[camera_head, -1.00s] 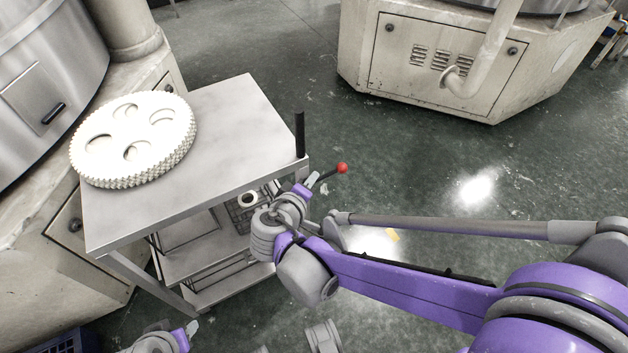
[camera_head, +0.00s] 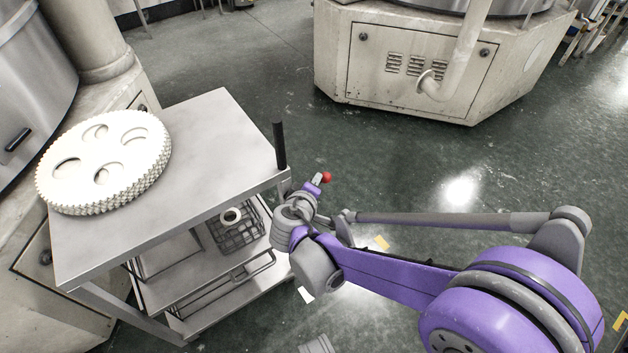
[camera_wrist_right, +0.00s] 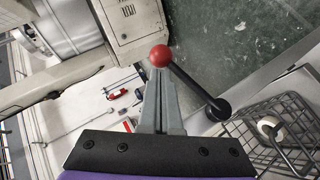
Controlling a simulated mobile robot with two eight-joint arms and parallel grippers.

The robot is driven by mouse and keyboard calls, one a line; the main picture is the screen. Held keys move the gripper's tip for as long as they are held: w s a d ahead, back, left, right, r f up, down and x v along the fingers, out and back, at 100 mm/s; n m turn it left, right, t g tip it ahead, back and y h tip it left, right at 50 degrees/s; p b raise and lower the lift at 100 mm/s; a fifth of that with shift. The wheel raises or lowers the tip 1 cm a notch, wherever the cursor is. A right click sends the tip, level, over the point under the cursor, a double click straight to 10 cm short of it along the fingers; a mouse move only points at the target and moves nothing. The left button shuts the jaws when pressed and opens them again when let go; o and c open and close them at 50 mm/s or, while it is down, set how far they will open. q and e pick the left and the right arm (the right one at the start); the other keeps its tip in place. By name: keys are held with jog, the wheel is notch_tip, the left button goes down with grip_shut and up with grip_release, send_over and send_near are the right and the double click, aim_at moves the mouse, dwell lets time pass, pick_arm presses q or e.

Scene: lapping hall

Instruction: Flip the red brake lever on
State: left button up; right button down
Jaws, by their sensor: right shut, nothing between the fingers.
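The brake lever shows its red ball knob (camera_head: 326,177) beside the near right corner of the steel trolley (camera_head: 215,170). In the right wrist view the red knob (camera_wrist_right: 160,56) sits on a black rod that runs down right to a dark round pivot. My right gripper (camera_head: 317,183) is shut and empty, with its tips right at the knob. In the wrist view the shut grey fingers (camera_wrist_right: 160,82) point at the knob and overlap its lower edge. I cannot tell whether they touch it. My left gripper is out of view.
A white toothed disc stack (camera_head: 105,160) lies on the trolley top. A black upright handle (camera_head: 279,146) stands at the trolley's right corner. A wire basket (camera_head: 238,232) with a white roll is on the shelf below. Open green floor lies to the right.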

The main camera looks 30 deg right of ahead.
jog(key=shift+d+f+m+y+p, duration=0.3)
jog(key=shift+d+y, duration=0.05)
jog(key=shift+y, duration=0.25)
notch_tip(320, 180, down, 8)
jog(key=d+m+g+y, duration=0.1)
jog(key=m+y, duration=0.1)
jog(key=y, duration=0.3)
jog(key=shift+d+g+y+b, duration=0.3)
jog(key=shift+b, duration=0.1)
jog(key=shift+a, duration=0.1)
dwell(0.7)
jog(key=s+r+p, duration=0.2)
jog(key=r, duration=0.4)
jog(key=s+d+r+p, duration=0.1)
jog(key=s+r+p, duration=0.2)
jog(key=r, duration=0.3)
jog(key=shift+d+p, duration=0.15)
jog(key=shift+p, duration=0.2)
